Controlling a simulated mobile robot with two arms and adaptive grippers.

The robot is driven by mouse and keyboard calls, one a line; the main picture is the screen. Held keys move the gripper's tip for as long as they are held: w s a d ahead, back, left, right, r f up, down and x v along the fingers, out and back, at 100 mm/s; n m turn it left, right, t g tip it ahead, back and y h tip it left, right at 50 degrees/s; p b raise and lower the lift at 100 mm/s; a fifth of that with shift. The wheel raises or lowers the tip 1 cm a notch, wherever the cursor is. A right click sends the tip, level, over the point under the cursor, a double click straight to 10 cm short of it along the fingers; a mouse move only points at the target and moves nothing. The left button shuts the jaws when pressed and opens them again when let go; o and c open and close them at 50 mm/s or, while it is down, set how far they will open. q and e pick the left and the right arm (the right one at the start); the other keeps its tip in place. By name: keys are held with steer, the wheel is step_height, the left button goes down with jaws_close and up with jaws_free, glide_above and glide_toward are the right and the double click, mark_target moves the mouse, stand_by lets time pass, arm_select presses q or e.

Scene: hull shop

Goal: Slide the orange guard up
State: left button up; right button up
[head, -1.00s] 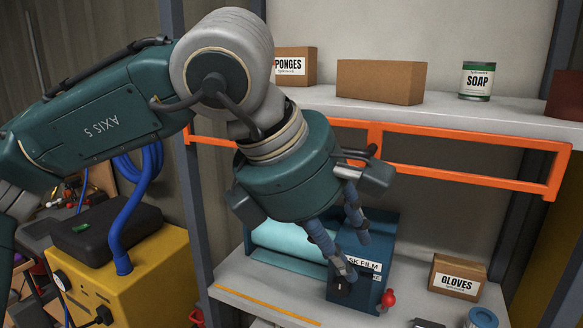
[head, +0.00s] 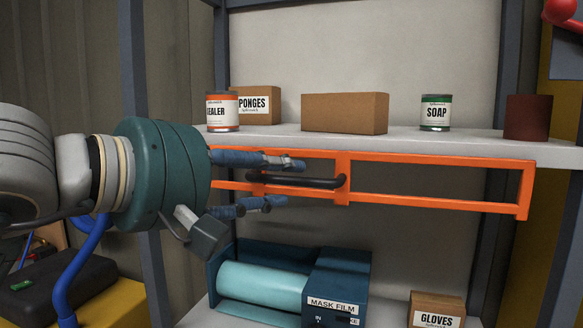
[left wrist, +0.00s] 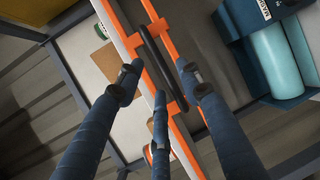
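The orange guard (head: 430,203) is a flat frame of two rails. It lies along the front of the upper shelf, just below its edge. A black bar handle (head: 315,183) is fixed at its left part. My left gripper (head: 283,182) comes in from the left, its fingers apart, above and below the handle. In the left wrist view the guard (left wrist: 168,38) and handle (left wrist: 154,60) run between my spread fingers (left wrist: 158,80). I cannot tell whether a finger touches the handle. The guard's left end is partly hidden by my fingers. My right gripper is not in view.
The upper shelf (head: 460,145) bears a sealer can (head: 223,112), sponges box (head: 262,106), plain box (head: 345,113), soap can (head: 435,113) and dark red cylinder (head: 527,118). The mask film dispenser (head: 338,285) and gloves box (head: 437,309) stand below. Shelf posts flank both sides.

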mark_target(289, 177)
arm_select(q)
steer(key=shift+p+x, duration=0.6)
steer(key=shift+x, duration=1.75)
steer(key=shift+c, duration=0.2)
jaws_close()
